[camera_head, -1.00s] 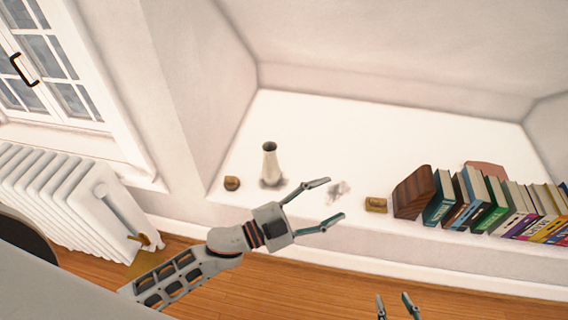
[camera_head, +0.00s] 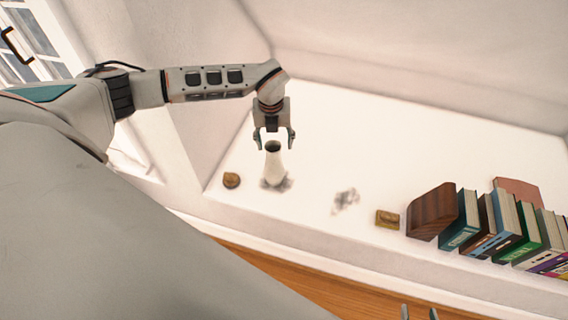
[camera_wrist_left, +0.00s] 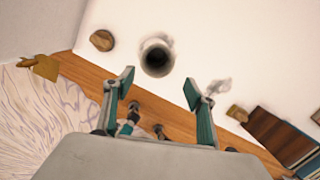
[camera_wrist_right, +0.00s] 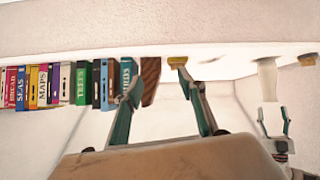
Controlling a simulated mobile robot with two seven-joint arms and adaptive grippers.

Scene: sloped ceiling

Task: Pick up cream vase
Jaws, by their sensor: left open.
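The cream vase (camera_head: 274,168) stands upright on the white ledge (camera_head: 310,125), its dark mouth facing up. My left gripper (camera_head: 273,141) is open above the vase, pointing down, with its fingertips level with the mouth in the head view. In the left wrist view, the vase (camera_wrist_left: 157,58) shows from above, beyond and between the open fingers (camera_wrist_left: 157,85). In the right wrist view, the vase (camera_wrist_right: 267,80) and my left gripper appear at the right. My right gripper (camera_wrist_right: 152,82) is open and empty; only its fingertips show at the head view's bottom edge.
A small brown object (camera_head: 231,180) sits left of the vase. A small tan block (camera_head: 387,219) and a wooden bookend (camera_head: 433,210) with a row of books (camera_head: 505,230) stand to the right. The ledge behind the vase is clear.

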